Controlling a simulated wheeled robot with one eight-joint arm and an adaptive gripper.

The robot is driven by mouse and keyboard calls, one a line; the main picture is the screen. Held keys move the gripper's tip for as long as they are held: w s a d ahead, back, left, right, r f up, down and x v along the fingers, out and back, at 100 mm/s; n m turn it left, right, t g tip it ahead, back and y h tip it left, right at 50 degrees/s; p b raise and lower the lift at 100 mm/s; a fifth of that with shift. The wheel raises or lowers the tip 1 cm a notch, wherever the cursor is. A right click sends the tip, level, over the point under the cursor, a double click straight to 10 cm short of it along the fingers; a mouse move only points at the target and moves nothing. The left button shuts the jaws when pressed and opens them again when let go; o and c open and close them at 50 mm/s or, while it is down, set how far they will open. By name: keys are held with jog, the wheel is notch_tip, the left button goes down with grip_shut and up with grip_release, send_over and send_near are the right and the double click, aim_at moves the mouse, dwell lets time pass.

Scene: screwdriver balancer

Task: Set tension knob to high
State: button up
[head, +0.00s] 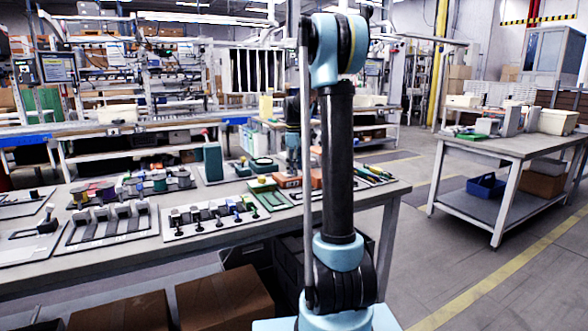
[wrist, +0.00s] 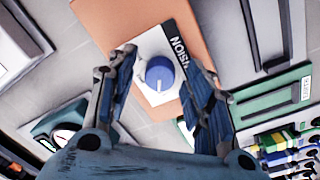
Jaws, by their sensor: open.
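The tension knob (wrist: 160,74) is round and blue with a white pointer line, on a white plate (wrist: 151,45) fixed to an orange panel (wrist: 108,14). In the wrist view the pointer line points toward the bottom of the picture; no high or low mark is readable. My gripper (wrist: 156,62) is open, one finger on each side of the knob, with gaps visible. I cannot tell its height over the plate. In the head view the orange panel (head: 287,181) sits partly behind my arm.
A green unit (wrist: 273,103) lies right of the panel, with several coloured screwdriver-like parts (wrist: 285,150) below it. A grey-and-green device (wrist: 62,128) is at lower left. The workbench (head: 215,236) is crowded with fixtures. A second table (head: 500,147) stands at right.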

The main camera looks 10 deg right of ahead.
jog(key=c, duration=1)
jog(key=shift+c, duration=0.2)
jog(key=shift+m, duration=0.4)
jog(key=m, duration=0.4)
jog(key=shift+a+m, duration=0.1)
jog(key=shift+m, duration=0.2)
jog(key=m, duration=0.4)
jog(key=shift+m, duration=0.3)
jog(key=m, duration=0.7)
jog(key=shift+w+a+g, duration=0.1)
jog(key=shift+g, duration=0.3)
jog(key=m, duration=0.6)
jog(key=shift+a+m, duration=0.1)
jog(key=shift+m, duration=0.3)
